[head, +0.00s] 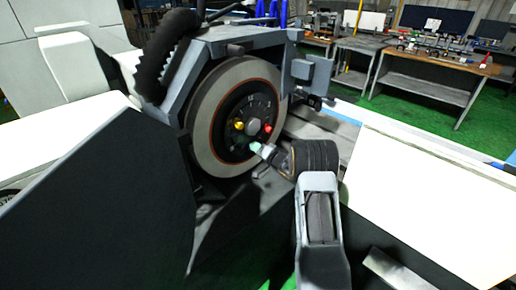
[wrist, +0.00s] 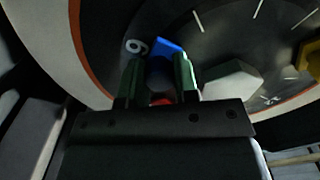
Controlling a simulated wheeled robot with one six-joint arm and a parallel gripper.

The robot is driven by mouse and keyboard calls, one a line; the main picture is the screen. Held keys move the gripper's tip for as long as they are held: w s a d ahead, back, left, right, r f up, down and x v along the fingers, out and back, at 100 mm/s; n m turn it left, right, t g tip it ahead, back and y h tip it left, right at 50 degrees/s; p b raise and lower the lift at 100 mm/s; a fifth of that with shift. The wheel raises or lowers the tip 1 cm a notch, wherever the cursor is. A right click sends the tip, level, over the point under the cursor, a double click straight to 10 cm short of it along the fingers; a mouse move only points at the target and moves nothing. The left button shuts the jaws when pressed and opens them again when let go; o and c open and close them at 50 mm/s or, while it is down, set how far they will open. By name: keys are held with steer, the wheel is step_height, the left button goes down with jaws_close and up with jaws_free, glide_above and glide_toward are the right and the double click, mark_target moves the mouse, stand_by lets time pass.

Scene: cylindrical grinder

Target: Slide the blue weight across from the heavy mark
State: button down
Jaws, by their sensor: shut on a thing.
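The blue weight (wrist: 168,47) shows in the wrist view at the fingertips of my gripper (wrist: 159,68), on the dark dial face beside a printed digit. My gripper is shut on it with a finger on each side. In the head view my gripper (head: 254,147) reaches the lower right of the dial (head: 248,108), and I cannot make out the blue weight there. A yellow weight (head: 239,126) and a red weight (head: 267,129) sit on the dial. The yellow one also shows at the right edge of the wrist view (wrist: 311,58). I cannot make out a heavy mark.
The dial is set in the large grinding wheel (head: 206,120) under a grey guard (head: 230,39). A pale hexagonal hub nut (wrist: 233,79) stands close to the right finger. White machine covers (head: 420,185) flank the wheel. Benches (head: 430,62) stand well behind.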

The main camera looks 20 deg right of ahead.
stand_by(0.3)
steer(key=c, duration=0.9)
jaws_free()
steer(key=shift+o, duration=0.2)
steer(key=b+v, duration=0.2)
steer(key=v, duration=1.2)
steer(key=shift+b, duration=0.4)
steer(key=shift+w, duration=0.1)
